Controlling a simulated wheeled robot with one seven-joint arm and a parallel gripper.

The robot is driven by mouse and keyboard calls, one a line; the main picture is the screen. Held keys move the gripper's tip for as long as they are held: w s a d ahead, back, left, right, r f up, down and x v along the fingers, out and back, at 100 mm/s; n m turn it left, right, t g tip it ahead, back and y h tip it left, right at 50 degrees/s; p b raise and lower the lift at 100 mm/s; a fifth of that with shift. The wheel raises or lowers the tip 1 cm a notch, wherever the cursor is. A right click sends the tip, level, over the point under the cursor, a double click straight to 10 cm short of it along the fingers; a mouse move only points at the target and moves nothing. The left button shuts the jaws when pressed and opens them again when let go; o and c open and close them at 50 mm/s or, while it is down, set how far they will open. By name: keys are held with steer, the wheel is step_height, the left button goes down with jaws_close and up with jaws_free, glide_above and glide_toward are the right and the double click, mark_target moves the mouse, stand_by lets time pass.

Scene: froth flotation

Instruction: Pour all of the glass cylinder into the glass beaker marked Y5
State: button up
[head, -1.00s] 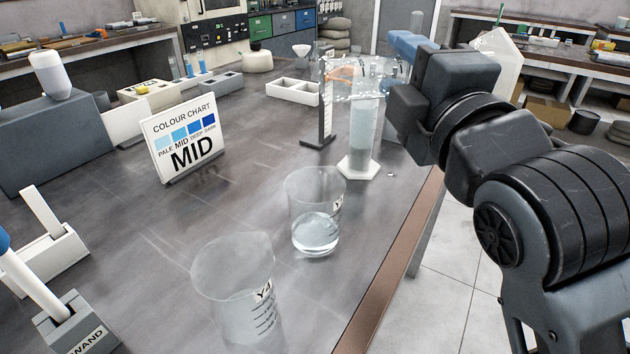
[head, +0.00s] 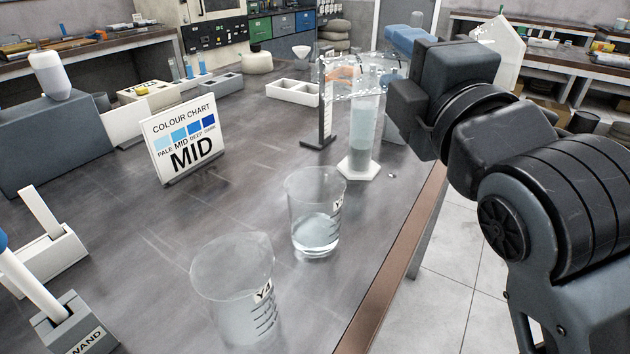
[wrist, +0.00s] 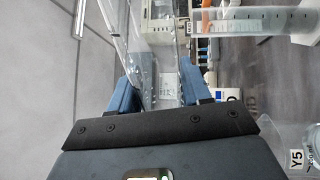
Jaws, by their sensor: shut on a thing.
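My gripper (wrist: 158,90) is shut on a clear glass cylinder (wrist: 152,50). In the head view this cylinder (head: 355,84) lies almost on its side, mouth to the left and its pale six-sided foot (head: 500,50) to the right beyond my wrist. How much it holds cannot be told. The glass beaker marked Y5 (head: 314,215) stands on the bench, nearer than the cylinder's mouth and below it, with clear liquid in its lower part. Its label shows in the wrist view (wrist: 297,160).
Another glass cylinder (head: 361,140) with pale liquid stands upright on a white foot behind Y5. A beaker marked Y4 (head: 232,290) stands in front of Y5. A colour chart (head: 182,140) reading MID stands to the left. The bench edge (head: 395,265) runs along the right.

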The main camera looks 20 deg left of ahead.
steer(key=shift+s+a+r+n+b, duration=0.2)
steer(key=shift+r+n, duration=0.25)
steer(key=shift+n, duration=0.2)
steer(key=shift+s+a+r+n+b, duration=0.1)
steer(key=shift+r+n+b, duration=0.1)
steer(key=shift+r+n, duration=0.35)
stand_by(2.1)
steer(key=shift+s+a+r+n+g+y+b, duration=0.15)
steer(key=shift+s+a+r+n+g, duration=0.2)
steer(key=shift+n, duration=0.6)
steer(key=shift+s+a+r+n+g+y+b, duration=0.15)
steer(key=shift+a+r+n, duration=0.3)
steer(key=shift+n, duration=0.5)
stand_by(2.8)
